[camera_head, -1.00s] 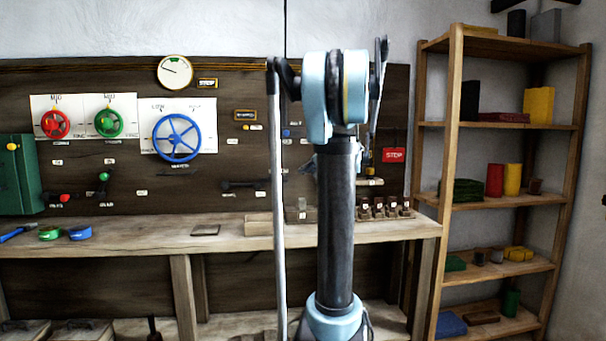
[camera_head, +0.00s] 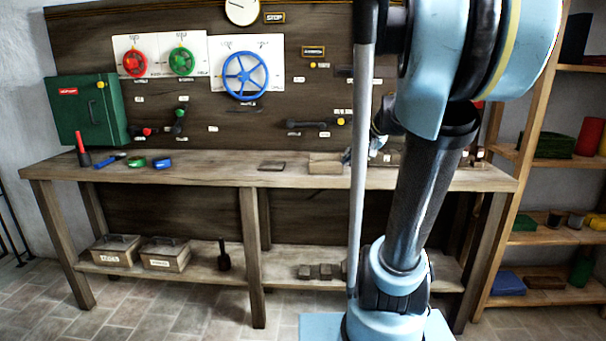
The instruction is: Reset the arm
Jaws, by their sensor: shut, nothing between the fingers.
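My arm (camera_head: 425,190) stands upright in the right half of the head view, its large light blue elbow joint close to the camera at the top right. A small grey-blue part of my wrist shows behind the arm, left of the dark link. My gripper (camera_head: 349,156) is only partly seen there, low over the bench top and mostly hidden by the arm and a thin grey pole. It is shut, with nothing seen in it.
A wooden bench (camera_head: 215,176) runs across the view below a dark panel with red (camera_head: 134,63), green (camera_head: 181,61) and blue (camera_head: 245,76) handwheels. A green box (camera_head: 88,110) stands left. A wooden shelf (camera_head: 540,238) stands right. Tiled floor is open at front left.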

